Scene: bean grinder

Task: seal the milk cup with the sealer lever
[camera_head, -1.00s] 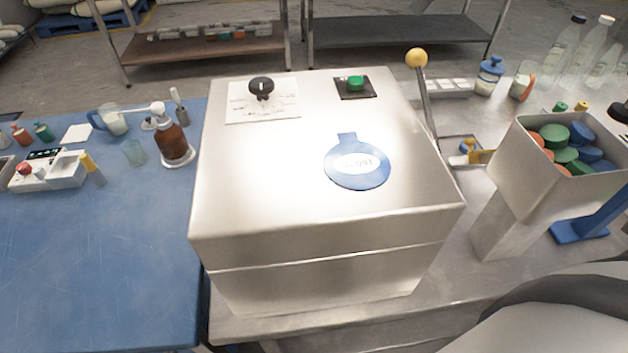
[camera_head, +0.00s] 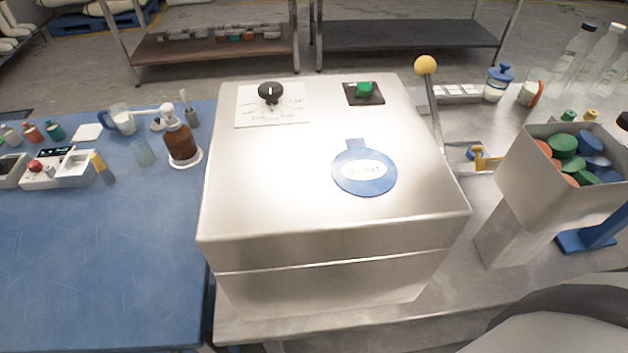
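A lever with a yellow ball knob (camera_head: 425,66) rises at the right side of the large steel box (camera_head: 330,225), tilted slightly. I cannot tell for sure that it is the sealer lever. A clear cup with white content and an orange-red part (camera_head: 531,92) stands at the back right. A clear jug with white content (camera_head: 123,121) stands on the blue mat at the left. I cannot tell which of these, if either, is the milk cup.
A steel bin of coloured lids (camera_head: 520,175) stands at the right, by a blue stand (camera_head: 590,238). A brown pump bottle (camera_head: 181,143) and a small scale (camera_head: 58,170) are on the blue mat (camera_head: 100,260), whose front is clear. Clear bottles (camera_head: 602,48) stand at the back right.

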